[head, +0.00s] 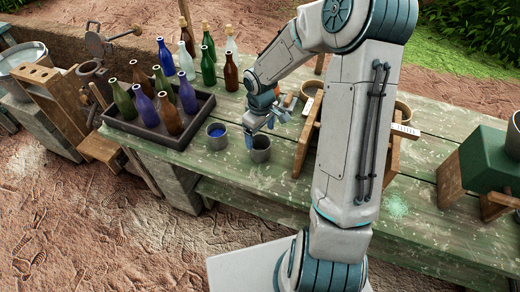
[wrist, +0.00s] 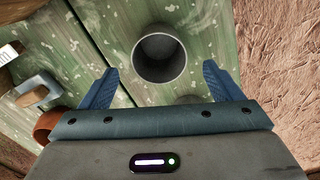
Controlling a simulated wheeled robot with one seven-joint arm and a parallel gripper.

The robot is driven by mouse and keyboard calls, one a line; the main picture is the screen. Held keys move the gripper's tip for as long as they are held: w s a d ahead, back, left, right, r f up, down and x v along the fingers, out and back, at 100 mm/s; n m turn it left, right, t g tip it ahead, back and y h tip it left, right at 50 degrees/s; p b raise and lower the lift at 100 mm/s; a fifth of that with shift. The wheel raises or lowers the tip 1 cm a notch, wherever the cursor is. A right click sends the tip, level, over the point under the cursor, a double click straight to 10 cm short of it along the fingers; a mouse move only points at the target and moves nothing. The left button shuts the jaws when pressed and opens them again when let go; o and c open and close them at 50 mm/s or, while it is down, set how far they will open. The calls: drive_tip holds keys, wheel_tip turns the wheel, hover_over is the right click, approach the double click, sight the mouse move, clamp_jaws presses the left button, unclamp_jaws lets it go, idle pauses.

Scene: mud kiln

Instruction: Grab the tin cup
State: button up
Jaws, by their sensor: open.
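A grey tin cup (head: 260,149) stands upright on the green table near its front edge. In the wrist view this cup (wrist: 159,55) shows from above, looking empty, just beyond the fingertips and roughly centred between them. My gripper (head: 266,128) is above and beside the cup, with its jaws open and nothing between them. The blue fingers also show in the wrist view (wrist: 160,72). A second grey cup (head: 216,135) with blue inside stands to the left of the empty one. The exact gap between fingers and cup is hard to tell.
A dark tray (head: 145,132) of bottles stands to the left, with several more bottles behind it. A wooden frame (head: 304,142) stands close on the right of the cup. The table (head: 425,205) ends just in front of the cups. A green block (head: 475,160) sits far right.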

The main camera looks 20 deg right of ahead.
sight(260, 147)
drive_tip(key=shift+w+f+p, duration=0.1)
drive_tip(key=shift+f+p, duration=0.4)
drive_tip(key=shift+f, duration=3.35)
drive_tip(key=c, duration=1.1)
